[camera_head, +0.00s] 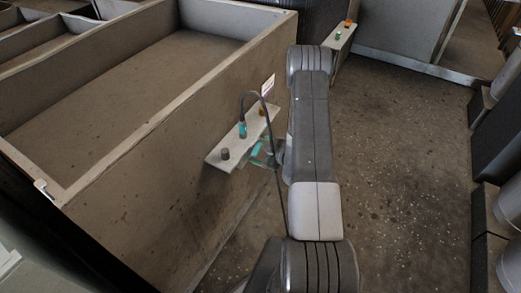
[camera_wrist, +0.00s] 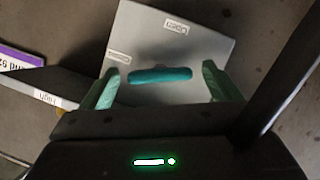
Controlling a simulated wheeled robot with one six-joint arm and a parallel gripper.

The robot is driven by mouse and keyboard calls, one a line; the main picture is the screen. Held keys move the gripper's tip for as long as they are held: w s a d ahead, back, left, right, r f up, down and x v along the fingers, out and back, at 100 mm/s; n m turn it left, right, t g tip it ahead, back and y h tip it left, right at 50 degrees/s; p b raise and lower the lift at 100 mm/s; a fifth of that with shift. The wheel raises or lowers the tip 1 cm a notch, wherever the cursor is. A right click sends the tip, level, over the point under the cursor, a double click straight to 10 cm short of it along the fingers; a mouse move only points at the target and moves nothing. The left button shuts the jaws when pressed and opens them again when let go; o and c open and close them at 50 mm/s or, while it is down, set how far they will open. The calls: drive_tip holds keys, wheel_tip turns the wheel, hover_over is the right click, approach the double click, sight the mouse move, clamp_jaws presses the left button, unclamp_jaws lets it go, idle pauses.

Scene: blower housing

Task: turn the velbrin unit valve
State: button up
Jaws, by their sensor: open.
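A teal bar-shaped valve handle (camera_wrist: 160,75) sits on a grey plate (camera_wrist: 190,45) in the wrist view, lying nearly level across the picture. Small white labels are on the plate, too blurred to read surely. My gripper (camera_wrist: 163,85) is open, with one green finger on each side of the handle and a gap at both ends. In the head view my gripper (camera_head: 262,153) is at the front of a narrow ledge (camera_head: 215,158) on the side of a large box. The valve handle cannot be told apart there from the teal fingers.
The ledge carries a dark knob (camera_head: 225,154), an upright teal piece (camera_head: 243,130) and an orange piece (camera_head: 262,112). A purple-and-white sign (camera_wrist: 20,57) is at the left. Another ledge (camera_head: 342,38) stands farther back. The floor (camera_head: 395,170) to the right is clear.

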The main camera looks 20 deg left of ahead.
drive_tip(key=c, duration=1)
drive_tip(key=shift+w+m+g+b, duration=0.1)
drive_tip(key=shift+m+g+b, duration=1.1)
drive_tip(key=shift+m, duration=0.5)
drive_tip(key=o, duration=1)
drive_tip(key=w+v, duration=0.1)
drive_tip(key=v, duration=1.3)
drive_tip(key=shift+s, duration=0.45)
